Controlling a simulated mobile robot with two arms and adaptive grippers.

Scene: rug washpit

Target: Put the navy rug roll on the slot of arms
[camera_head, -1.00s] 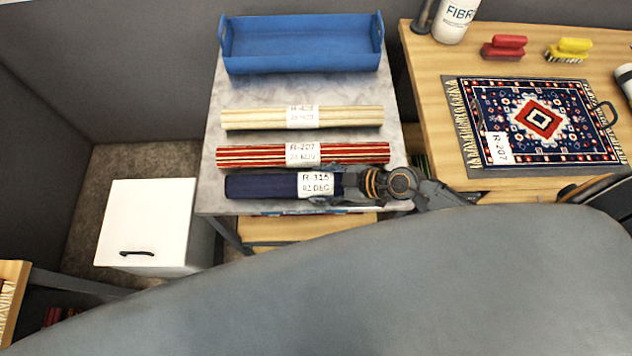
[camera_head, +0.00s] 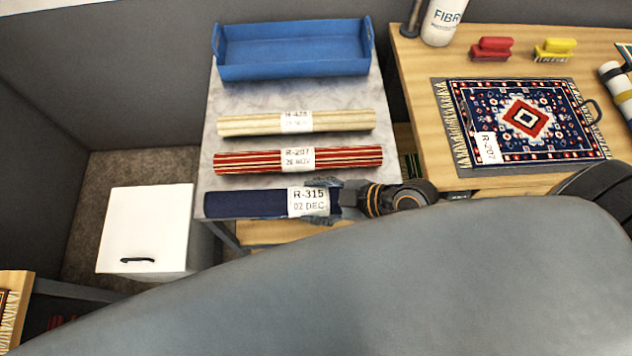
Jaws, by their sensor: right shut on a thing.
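The navy rug roll (camera_head: 250,204) lies lengthwise left to right at the near edge of the grey marbled table, with a white tag reading R-315, 02 DEC. My right gripper (camera_head: 322,201) is shut on the right part of the roll, just beside the tag. Whether the roll is clear of the table top I cannot tell. My left gripper is not in view. No slot of arms can be made out in this view.
A red striped roll (camera_head: 240,161) and a cream roll (camera_head: 250,124) lie behind on the table (camera_head: 222,100), with a blue tray (camera_head: 293,70) at the back. A wooden table (camera_head: 420,90) with a patterned rug (camera_head: 550,110) stands right. A white box (camera_head: 150,215) stands left.

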